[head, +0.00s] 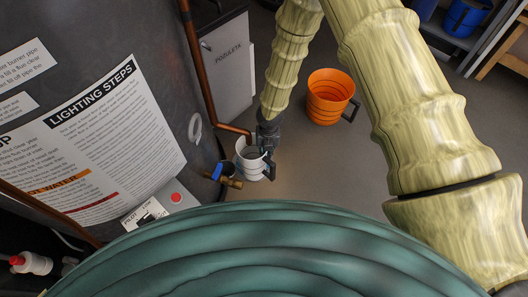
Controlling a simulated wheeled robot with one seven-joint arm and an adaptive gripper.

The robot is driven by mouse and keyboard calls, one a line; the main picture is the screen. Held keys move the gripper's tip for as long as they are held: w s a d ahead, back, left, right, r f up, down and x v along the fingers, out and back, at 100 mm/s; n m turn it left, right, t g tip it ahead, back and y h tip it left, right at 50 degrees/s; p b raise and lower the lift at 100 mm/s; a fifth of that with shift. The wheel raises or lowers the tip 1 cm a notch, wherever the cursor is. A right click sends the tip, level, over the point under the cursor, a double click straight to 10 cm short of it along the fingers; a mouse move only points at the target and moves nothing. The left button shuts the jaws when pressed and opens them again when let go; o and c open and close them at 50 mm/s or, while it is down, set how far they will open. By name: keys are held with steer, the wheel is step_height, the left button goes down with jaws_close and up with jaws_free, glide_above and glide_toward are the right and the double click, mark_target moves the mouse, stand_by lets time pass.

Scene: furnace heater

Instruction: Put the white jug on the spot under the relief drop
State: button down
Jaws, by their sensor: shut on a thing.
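The white jug (249,165) stands upright, low beside the dark tank, with its mouth up and a dark handle on its right. My gripper (266,150) is at the jug's right rear rim and is shut on the jug. Its fingertips are small and partly merge with the dark handle, so I cannot tell whether they hold rim or handle. The copper relief drop (203,85) runs down the tank's side and bends right, its end by the jug's far rim. The spot on the floor is not visible. I cannot tell whether the jug touches the floor.
A brass drain valve with a blue handle (219,171) sticks out just left of the jug. An orange bucket (329,98) stands on the floor to the right. A grey panel (229,70) stands behind the pipe. The grey floor right of the jug is clear.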

steer(key=shift+w+a+f+b, duration=0.1)
steer(key=shift+w+a+b, duration=0.05)
steer(key=shift+w, duration=0.45)
steer(key=shift+w+a+f+b, duration=0.1)
steer(key=shift+w+a+b, duration=0.05)
steer(key=shift+w, duration=0.45)
step_height(320, 180, down, 4)
steer(key=shift+r+b, duration=0.25)
steer(key=shift+b, duration=0.75)
steer(key=shift+r, duration=0.1)
steer(key=c, duration=1.6)
jaws_free()
steer(key=r+p, duration=0.1)
steer(key=r, duration=0.3)
steer(key=r+p, duration=0.2)
steer(key=r, duration=0.2)
steer(key=r+p, duration=0.1)
steer(key=r, duration=0.3)
steer(key=shift+d+p, duration=0.3)
